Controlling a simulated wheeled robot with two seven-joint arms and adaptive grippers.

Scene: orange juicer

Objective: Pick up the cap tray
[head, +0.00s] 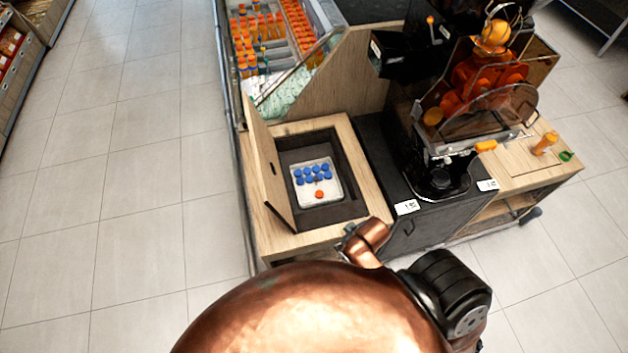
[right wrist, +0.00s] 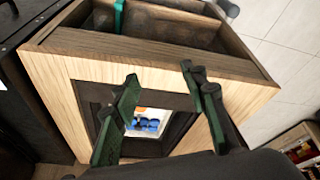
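The cap tray (head: 334,197) is a white square tray holding several blue caps and one orange cap. It sits in a dark recess (head: 345,212) in the wooden counter, its lid (head: 268,165) standing open at the left. In the right wrist view, part of the tray (right wrist: 146,112) shows white with blue caps, between the fingers. My right gripper (right wrist: 160,73) has its green fingers spread wide and empty. It appears above the recess, apart from the tray. Its fingers cover parts of the recess. My left gripper is not in view.
An orange juicer (head: 480,90) stands on the black cabinet right of the recess. Chilled bottles (head: 258,30) stand behind the wooden panel (head: 335,80). An orange bottle (head: 545,143) stands at the far right. The floor at left is clear.

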